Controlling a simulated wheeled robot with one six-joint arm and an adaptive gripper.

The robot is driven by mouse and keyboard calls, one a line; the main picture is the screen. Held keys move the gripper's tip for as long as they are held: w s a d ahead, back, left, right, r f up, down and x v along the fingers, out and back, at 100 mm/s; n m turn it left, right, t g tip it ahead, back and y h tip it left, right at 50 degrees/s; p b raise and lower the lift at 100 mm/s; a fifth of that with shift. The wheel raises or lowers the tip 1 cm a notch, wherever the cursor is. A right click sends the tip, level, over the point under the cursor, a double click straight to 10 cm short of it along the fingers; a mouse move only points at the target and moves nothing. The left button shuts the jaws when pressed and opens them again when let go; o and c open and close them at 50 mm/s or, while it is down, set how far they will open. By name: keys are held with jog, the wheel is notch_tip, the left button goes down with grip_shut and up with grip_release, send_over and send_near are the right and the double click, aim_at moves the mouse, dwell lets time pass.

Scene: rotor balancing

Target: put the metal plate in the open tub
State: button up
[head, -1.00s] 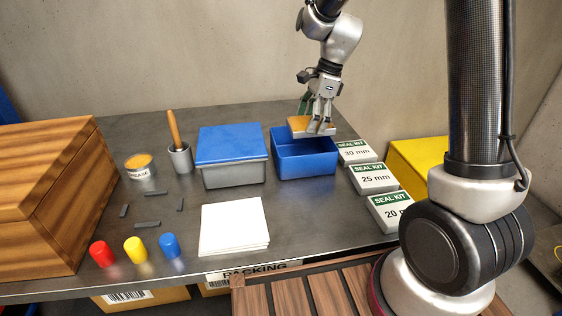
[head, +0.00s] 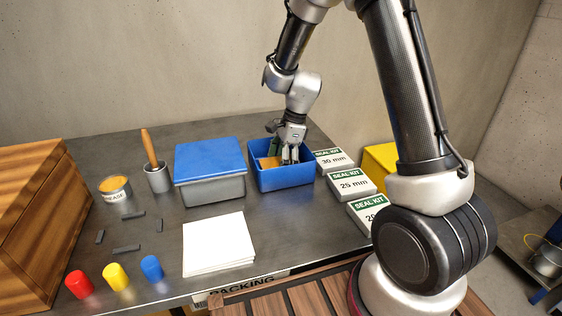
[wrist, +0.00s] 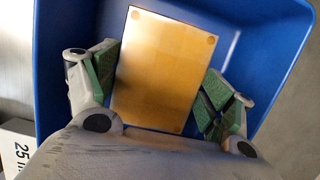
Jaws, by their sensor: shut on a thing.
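The metal plate (head: 267,162) is a flat, golden-orange rectangle. It is inside the open blue tub (head: 282,183), below the rim. In the wrist view the plate (wrist: 165,68) lies between green finger pads, with the tub's blue walls (wrist: 62,22) around it. My gripper (head: 290,157) reaches down into the tub and is shut on the plate; it also shows in the wrist view (wrist: 160,88). Whether the plate touches the tub floor cannot be told.
A grey tub with a blue lid (head: 209,160) stands close left of the open tub. Several seal kit boxes (head: 350,184) line its right side. White sheets (head: 218,244) lie in front. A grease can (head: 115,189) and a wooden-handled brush in a pot (head: 157,177) stand further left.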

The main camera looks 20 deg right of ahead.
jog(key=o, duration=1.4)
jog(key=shift+f, duration=0.1)
jog(key=shift+o, duration=0.2)
jog(key=v, duration=1.3)
jog(key=s+d+r+n+t+h, duration=0.1)
jog(key=s+d+r+n, duration=0.25)
jog(key=s+r, duration=0.2)
jog(key=s+d+r+n+t, duration=0.1)
jog(key=s+d+r+n, duration=0.1)
jog(key=s+r+n, duration=0.4)
jog(key=s+d+n+t+h, duration=0.1)
jog(key=s+d+n, duration=0.1)
jog(key=s+n, duration=0.2)
jog(key=s+d+n+t+h, duration=0.1)
jog(key=s+d+n, duration=0.2)
jog(key=s, duration=0.8)
jog(key=shift+d+f+n, duration=0.3)
jog(key=shift+f+n, duration=0.1)
jog(key=shift+n, duration=0.35)
